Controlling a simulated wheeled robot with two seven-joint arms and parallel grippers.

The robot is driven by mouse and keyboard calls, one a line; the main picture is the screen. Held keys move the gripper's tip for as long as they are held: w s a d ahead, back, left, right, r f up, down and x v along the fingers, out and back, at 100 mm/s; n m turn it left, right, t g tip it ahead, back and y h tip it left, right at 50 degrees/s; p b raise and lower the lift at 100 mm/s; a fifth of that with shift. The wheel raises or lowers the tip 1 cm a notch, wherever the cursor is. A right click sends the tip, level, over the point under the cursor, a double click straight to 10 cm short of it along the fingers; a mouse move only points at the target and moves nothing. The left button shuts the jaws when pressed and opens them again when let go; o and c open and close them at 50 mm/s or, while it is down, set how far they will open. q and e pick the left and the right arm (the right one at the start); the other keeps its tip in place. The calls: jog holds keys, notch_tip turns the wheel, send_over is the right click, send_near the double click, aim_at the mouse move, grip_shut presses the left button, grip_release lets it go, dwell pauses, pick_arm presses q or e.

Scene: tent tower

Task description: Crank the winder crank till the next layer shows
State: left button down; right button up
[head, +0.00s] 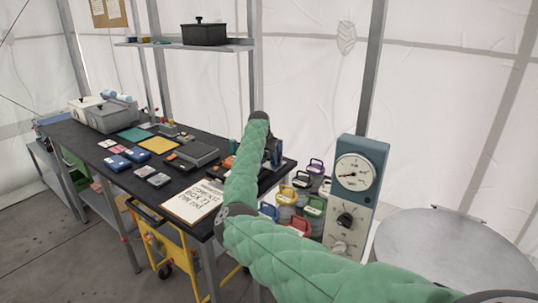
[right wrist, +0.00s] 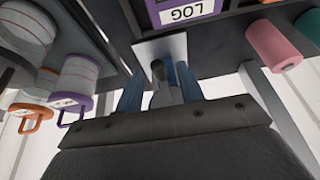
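The winder (head: 274,150) stands at the right end of the black bench, a dark blue device mostly hidden behind my green-sleeved right arm. My right gripper is at the winder, and its fingers are hidden by the arm in the head view. In the right wrist view, the two blue-grey fingers of my right gripper (right wrist: 158,92) stand apart. A dark grey upright piece, which looks like the winder crank (right wrist: 158,72), lies between them. A gap shows at the left finger. A pale plate is behind the crank. The layer is not visible. My left gripper is out of view.
The black bench (head: 105,160) holds coloured pads, small boxes and a handwritten sheet (head: 192,201). Several canisters with coloured handles (head: 303,180) stand right of my arm. A blue gauge cabinet (head: 355,190) and a round metal drum (head: 445,245) are farther right. A purple LOG box (right wrist: 185,10) is close by.

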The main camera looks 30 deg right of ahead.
jog(key=shift+f, duration=0.1)
grip_shut()
jog(key=shift+t, duration=0.3)
